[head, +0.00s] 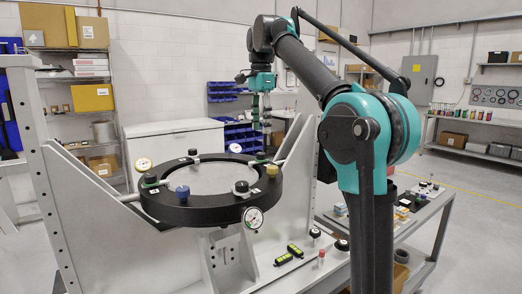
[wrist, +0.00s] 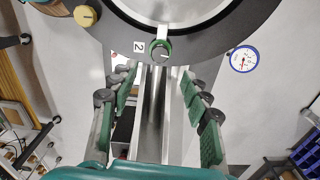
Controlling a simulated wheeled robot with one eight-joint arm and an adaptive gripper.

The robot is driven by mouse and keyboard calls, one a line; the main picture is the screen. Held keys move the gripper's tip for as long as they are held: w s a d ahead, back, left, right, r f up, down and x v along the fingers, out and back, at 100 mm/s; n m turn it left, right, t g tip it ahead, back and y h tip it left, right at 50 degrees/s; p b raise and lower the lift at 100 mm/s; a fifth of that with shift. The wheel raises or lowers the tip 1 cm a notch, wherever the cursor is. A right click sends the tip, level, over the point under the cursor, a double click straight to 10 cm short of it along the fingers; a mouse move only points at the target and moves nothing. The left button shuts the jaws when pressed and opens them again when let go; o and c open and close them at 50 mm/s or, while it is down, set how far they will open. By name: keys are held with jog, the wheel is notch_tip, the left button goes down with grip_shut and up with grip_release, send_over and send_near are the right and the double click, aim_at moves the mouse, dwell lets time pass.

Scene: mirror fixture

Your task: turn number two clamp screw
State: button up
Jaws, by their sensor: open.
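The number two clamp screw (wrist: 159,50) is a dark knob with a green collar, on the dark ring beside a white label marked 2 (wrist: 139,46). A pale clamp strip reaches from it towards the mirror. In the head view the screw (head: 260,156) sits at the ring's far right, small and partly unclear. My gripper (wrist: 158,82) is open and empty, its green-padded fingers spread on either side of the view's middle. The screw lies beyond the fingertips, roughly centred between them and apart from them. In the head view my gripper (head: 260,122) points down above that screw.
The dark ring (head: 205,211) carries several other knobs, including a blue one (head: 182,193) and a yellow one (wrist: 86,16). A blue-rimmed dial gauge (wrist: 244,58) stands right of the screw. Grey side plates (head: 75,170) flank the ring. Small items lie on the bench in front.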

aim_at(261, 153)
notch_tip(261, 153, down, 9)
jog(key=shift+r, duration=0.15)
dwell(0.4)
grip_shut()
